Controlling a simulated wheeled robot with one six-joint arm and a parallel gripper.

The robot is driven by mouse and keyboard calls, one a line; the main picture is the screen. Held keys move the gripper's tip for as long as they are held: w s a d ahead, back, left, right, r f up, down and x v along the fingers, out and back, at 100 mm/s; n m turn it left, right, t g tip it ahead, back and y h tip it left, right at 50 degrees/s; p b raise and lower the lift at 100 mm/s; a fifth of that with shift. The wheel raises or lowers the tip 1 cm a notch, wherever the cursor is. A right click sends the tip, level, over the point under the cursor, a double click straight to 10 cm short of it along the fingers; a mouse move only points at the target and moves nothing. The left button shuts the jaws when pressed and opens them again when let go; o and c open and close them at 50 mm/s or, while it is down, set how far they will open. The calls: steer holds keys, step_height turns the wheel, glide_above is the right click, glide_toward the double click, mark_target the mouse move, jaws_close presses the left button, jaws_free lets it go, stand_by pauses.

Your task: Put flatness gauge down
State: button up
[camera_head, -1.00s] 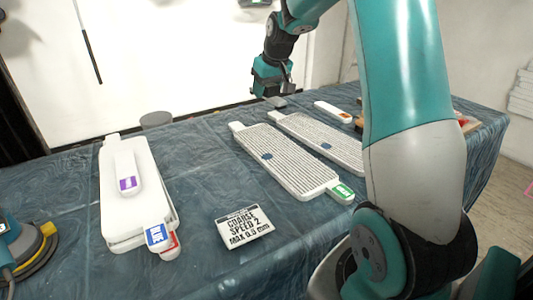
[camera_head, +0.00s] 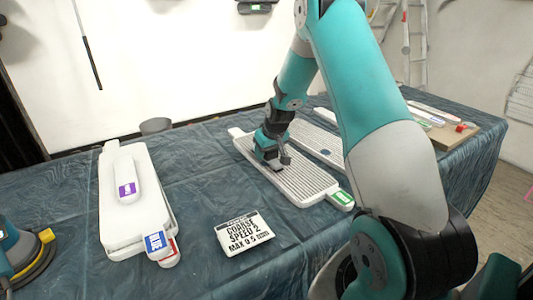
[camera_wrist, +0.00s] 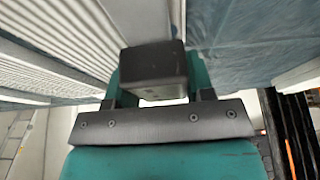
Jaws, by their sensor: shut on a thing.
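My gripper (camera_head: 270,160) is shut on a dark block, which I take to be the flatness gauge (camera_wrist: 155,72). In the head view my gripper is low over the far half of the nearer white ribbed panel (camera_head: 310,188). The gauge is mostly hidden there by the gripper, and I cannot tell whether it touches the panel. In the wrist view the block sits between the teal fingers, with pale ribbed surface (camera_wrist: 70,35) to the left and blue cloth beyond to the right.
A second ribbed panel (camera_head: 322,142) lies behind, partly hidden by my arm. Stacked white boards (camera_head: 115,225) are left, a sander (camera_head: 20,250) far left, a wooden board (camera_head: 455,138) right.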

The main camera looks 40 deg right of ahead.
steer(key=shift+f, duration=0.4)
steer(key=shift+f, duration=0.1)
steer(key=shift+f, duration=0.15)
steer(key=o, duration=1)
steer(key=shift+r, duration=0.2)
